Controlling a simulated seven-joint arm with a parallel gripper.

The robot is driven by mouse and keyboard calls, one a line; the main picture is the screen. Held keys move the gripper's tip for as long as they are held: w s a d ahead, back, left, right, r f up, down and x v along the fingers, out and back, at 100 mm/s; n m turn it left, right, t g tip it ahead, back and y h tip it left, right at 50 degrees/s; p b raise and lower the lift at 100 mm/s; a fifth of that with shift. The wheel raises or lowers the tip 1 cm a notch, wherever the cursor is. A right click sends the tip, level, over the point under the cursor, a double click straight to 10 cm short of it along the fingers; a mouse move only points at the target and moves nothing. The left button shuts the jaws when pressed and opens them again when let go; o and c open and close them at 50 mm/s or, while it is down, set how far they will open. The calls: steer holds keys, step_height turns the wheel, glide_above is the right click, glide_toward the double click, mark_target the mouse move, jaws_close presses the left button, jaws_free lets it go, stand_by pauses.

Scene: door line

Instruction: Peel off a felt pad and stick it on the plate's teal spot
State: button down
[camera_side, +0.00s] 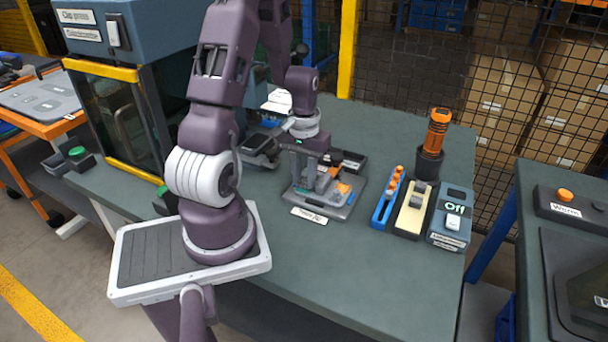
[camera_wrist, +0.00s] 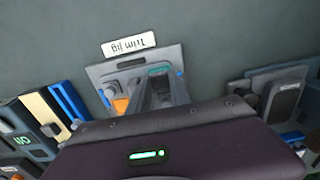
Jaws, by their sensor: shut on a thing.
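My gripper (camera_side: 312,160) points down over the grey trim jig (camera_side: 345,208), close above its parts. In the wrist view my gripper (camera_wrist: 160,82) shows as two grey fingers close together over the jig (camera_wrist: 98,70). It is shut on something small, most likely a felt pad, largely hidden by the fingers. A teal patch (camera_wrist: 158,70) shows just beyond the fingertips. Whether the held thing touches it I cannot tell. An orange part (camera_side: 343,188) sits on the jig beside the fingers.
Right of the jig stand a blue rack with orange pieces (camera_side: 386,197), a cream block (camera_side: 411,212), an orange-handled tool (camera_side: 436,135) and a box reading Off (camera_side: 452,220). A glazed press cabinet (camera_side: 125,110) stands left. The bench front (camera_side: 350,270) is clear.

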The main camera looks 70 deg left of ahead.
steer(key=shift+f, duration=0.5)
stand_by(0.8)
steer(key=c, duration=1.1)
jaws_free()
steer(key=shift+r, duration=3.55)
